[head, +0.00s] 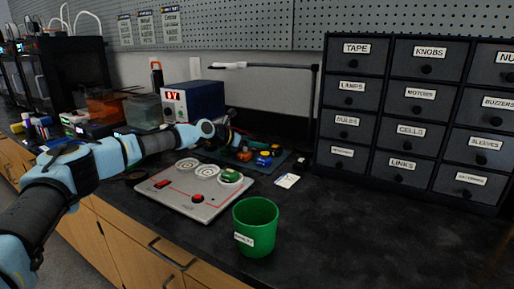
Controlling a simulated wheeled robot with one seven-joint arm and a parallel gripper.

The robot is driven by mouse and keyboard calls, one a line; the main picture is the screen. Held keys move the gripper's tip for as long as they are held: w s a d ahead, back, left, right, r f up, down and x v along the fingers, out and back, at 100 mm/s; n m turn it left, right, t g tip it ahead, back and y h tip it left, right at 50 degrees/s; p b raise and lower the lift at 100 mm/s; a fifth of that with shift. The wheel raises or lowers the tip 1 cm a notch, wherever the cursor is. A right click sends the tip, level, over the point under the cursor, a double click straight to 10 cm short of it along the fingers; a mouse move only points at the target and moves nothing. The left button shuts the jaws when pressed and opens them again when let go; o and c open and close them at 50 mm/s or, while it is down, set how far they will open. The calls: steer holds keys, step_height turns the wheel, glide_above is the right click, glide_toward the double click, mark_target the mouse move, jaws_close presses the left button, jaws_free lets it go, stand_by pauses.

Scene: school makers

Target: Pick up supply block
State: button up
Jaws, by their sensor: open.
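Several small blocks lie on a dark mat (284,158) behind the board. They include an orange block (245,156) and a blue block (264,161). Another block with a green top (230,175) sits on the right ring of a light grey board (190,198). I cannot tell which one is the supply block; no label is readable on them. My arm reaches in from the left, and my gripper (236,138) is above the back part of the mat, near the orange block. It is open, small and dark in view, and I see nothing held in it.
A green cup (256,227) stands at the counter's front edge. A white card (287,181) lies right of the board. A labelled drawer cabinet (407,110) fills the right. A blue power unit (193,102) and a lamp (314,95) stand behind. The counter's front right is clear.

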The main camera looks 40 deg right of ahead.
steer(key=shift+c, duration=0.3)
jaws_close()
stand_by(0.4)
